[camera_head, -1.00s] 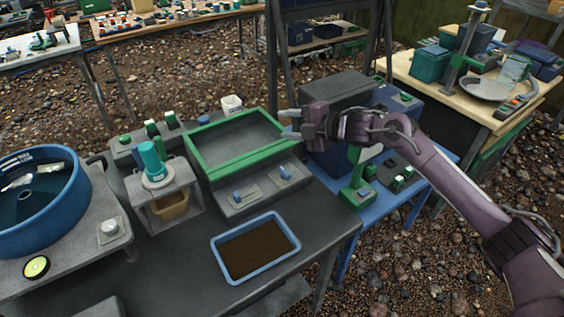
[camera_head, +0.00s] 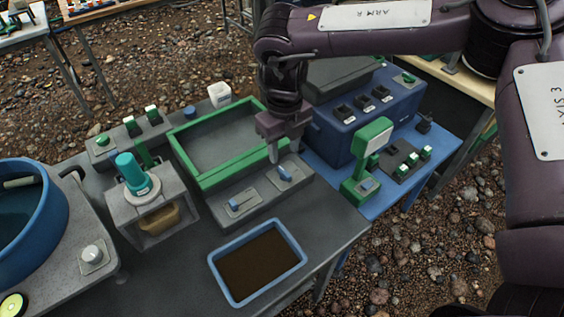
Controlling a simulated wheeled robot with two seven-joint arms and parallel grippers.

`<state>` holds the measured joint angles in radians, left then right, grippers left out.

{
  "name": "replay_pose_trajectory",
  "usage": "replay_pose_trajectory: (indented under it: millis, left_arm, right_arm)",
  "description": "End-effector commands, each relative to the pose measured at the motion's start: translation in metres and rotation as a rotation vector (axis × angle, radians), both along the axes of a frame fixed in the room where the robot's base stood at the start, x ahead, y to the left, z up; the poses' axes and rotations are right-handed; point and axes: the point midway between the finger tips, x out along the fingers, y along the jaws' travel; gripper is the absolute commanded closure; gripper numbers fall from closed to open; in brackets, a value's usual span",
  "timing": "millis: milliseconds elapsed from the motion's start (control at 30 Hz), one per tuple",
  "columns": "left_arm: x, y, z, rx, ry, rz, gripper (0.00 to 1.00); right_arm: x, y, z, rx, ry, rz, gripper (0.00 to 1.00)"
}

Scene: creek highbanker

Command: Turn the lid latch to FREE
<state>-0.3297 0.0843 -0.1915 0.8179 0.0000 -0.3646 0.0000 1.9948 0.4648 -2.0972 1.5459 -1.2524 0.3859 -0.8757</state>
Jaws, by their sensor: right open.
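A grey panel with two small blue turn-handles sits in front of a green-framed grey box. The left handle (camera_head: 238,205) and the right handle (camera_head: 284,173) each stand on a light plate. No lettering is readable, so I cannot tell which is the lid latch or how it is set. My right gripper (camera_head: 272,155) points down at the box's front right corner, just above and left of the right handle. It is open and seems apart from the handle. The near finger hides part of the green rim (camera_head: 214,180). My left gripper is out of view.
A blue tray of dark soil (camera_head: 258,262) lies in front of the panel. A grey stand with a teal knob (camera_head: 133,171) is at left. A green upright device (camera_head: 370,150) and a blue switch box (camera_head: 352,125) stand close on the right.

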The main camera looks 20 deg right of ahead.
Motion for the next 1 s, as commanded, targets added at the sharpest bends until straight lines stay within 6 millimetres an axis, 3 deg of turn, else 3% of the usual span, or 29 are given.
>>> replay_pose_trajectory:
  millis: [433,833,1000]
  left_arm:
    - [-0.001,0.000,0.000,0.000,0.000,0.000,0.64]
    - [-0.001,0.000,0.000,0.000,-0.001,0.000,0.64]
    - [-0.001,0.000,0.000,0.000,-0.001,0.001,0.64]
  right_arm:
    - [-0.001,-0.001,-0.064,-0.004,0.003,0.000,0.58]
    - [0.000,-0.001,-0.075,-0.003,-0.001,0.000,0.58]
    - [0.000,-0.001,-0.075,-0.002,-0.001,0.000,0.78]
